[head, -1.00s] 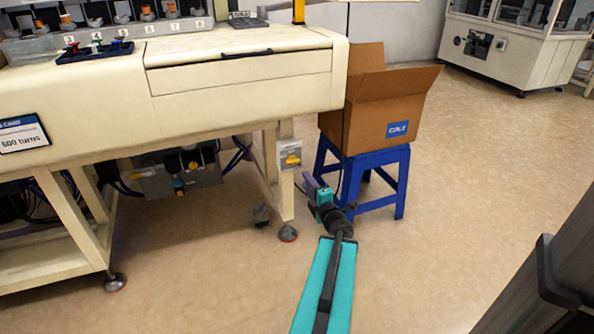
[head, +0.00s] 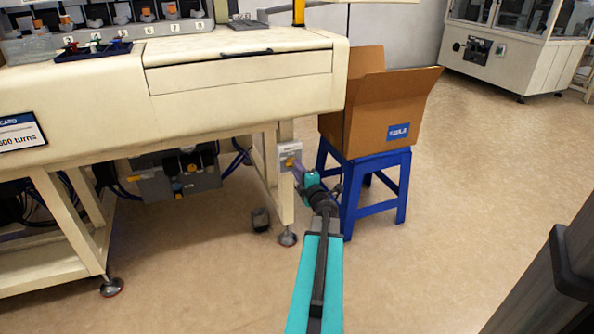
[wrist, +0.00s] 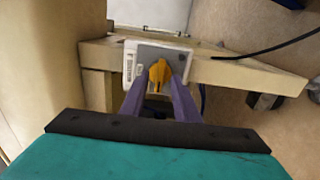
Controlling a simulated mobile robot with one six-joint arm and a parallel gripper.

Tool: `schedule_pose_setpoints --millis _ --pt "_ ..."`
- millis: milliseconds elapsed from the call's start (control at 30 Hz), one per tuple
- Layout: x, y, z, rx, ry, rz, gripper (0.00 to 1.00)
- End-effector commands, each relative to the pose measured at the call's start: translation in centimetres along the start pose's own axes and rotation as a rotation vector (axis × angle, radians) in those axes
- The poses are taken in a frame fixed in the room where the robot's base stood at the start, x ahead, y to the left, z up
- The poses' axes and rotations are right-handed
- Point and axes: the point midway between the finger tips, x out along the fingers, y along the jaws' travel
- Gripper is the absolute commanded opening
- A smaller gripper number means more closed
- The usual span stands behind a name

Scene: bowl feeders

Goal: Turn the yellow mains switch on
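The yellow mains switch (wrist: 158,73) is a knob on a grey plate in a pale box, and it points roughly up the picture in the wrist view. In the head view the switch box (head: 288,150) is on the right front leg of the cream bench. My gripper (wrist: 158,83) has two purple fingers, which are apart, one on each side of the knob. I cannot tell whether they touch it. In the head view my gripper (head: 298,171) is right at the switch and partly hides the knob.
A blue stool (head: 376,211) with an open cardboard box (head: 365,118) stands close to the right of my arm. A dark pedal-like object (head: 261,219) is on the floor by the bench leg. A black cable (wrist: 265,50) runs right of the switch.

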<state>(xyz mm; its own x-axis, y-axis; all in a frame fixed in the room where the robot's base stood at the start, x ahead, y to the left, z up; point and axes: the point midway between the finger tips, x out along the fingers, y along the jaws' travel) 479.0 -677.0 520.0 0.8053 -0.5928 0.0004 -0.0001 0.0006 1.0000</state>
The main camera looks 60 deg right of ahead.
Motion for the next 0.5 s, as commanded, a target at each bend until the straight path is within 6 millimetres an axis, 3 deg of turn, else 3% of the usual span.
schedule_pose_setpoints --millis 200,500 --pt "1.17 -0.06 0.0 0.001 0.0 0.0 0.28" --pt "1.24 -0.01 0.0 0.001 -0.001 -0.001 0.28"
